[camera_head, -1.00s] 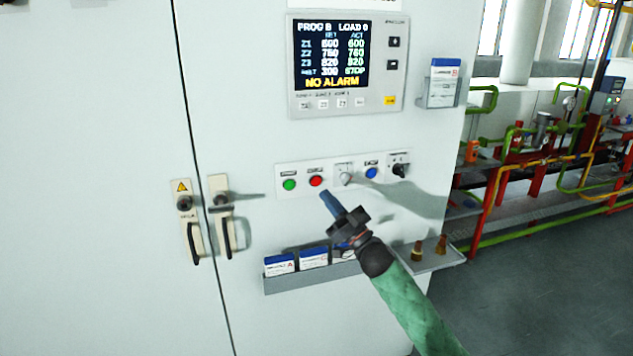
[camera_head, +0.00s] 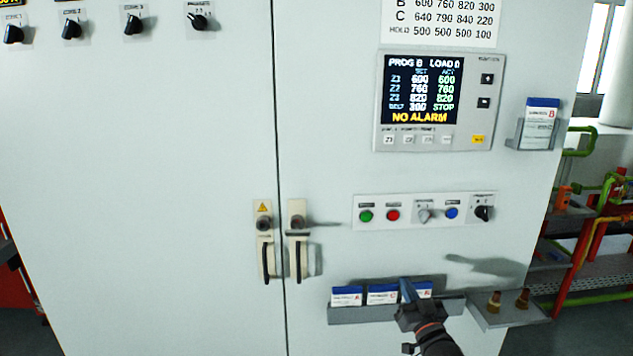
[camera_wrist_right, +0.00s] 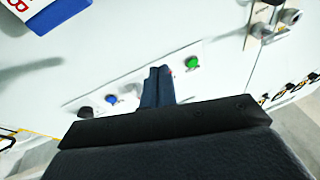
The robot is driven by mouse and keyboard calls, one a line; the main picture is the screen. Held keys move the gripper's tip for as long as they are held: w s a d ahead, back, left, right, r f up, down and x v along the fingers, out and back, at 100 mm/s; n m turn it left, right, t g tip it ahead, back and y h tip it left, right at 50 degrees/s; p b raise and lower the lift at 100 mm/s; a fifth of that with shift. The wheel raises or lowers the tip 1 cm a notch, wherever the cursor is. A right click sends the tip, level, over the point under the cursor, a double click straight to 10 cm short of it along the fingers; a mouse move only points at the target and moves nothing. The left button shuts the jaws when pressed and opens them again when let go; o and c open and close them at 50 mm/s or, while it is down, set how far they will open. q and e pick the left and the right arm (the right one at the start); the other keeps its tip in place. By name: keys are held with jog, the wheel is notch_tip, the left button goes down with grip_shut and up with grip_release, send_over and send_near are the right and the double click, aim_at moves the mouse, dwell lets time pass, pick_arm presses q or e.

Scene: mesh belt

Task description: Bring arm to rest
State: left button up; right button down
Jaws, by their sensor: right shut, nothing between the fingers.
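My right gripper (camera_head: 406,290) is in the lower right of the head view, in front of the card tray on the cabinet. Its dark blue fingers also show in the right wrist view (camera_wrist_right: 157,86), shut together with nothing between them. They lie over the button strip in that view. The panel screen (camera_head: 420,90) reads PROG B, NO ALARM and belt STOP. My left gripper is not in view.
A card tray (camera_head: 350,315) on the cabinet holds several blue-and-white cards; my gripper partly covers one. A small shelf (camera_head: 508,318) with two brass pieces stands to its right. A card holder (camera_head: 519,138) is at upper right. Door handles (camera_head: 301,260) are left of the strip.

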jog(key=s+f+m+g+h, duration=0.1)
jog(key=s+f+g+h, duration=0.6)
jog(key=s+f, duration=1.2)
jog(key=s+a+f+n+g+y, duration=0.1)
jog(key=s+f+g, duration=0.3)
jog(key=s, duration=0.7)
jog(key=s+a+f+n+g+y, duration=0.1)
jog(key=s+a+f+g+y, duration=0.15)
jog(key=s+g, duration=0.6)
notch_tip(320, 180, down, 26)
jog(key=a+t+b, duration=0.1)
jog(key=t, duration=0.1)
jog(key=s+f, duration=0.4)
jog(key=f, duration=0.8)
jog(key=s+f+g+b, duration=0.1)
jog(key=s+f, duration=0.3)
jog(key=f, duration=0.9)
jog(key=shift+s+a, duration=0.15)
jog(key=shift+h, duration=0.25)
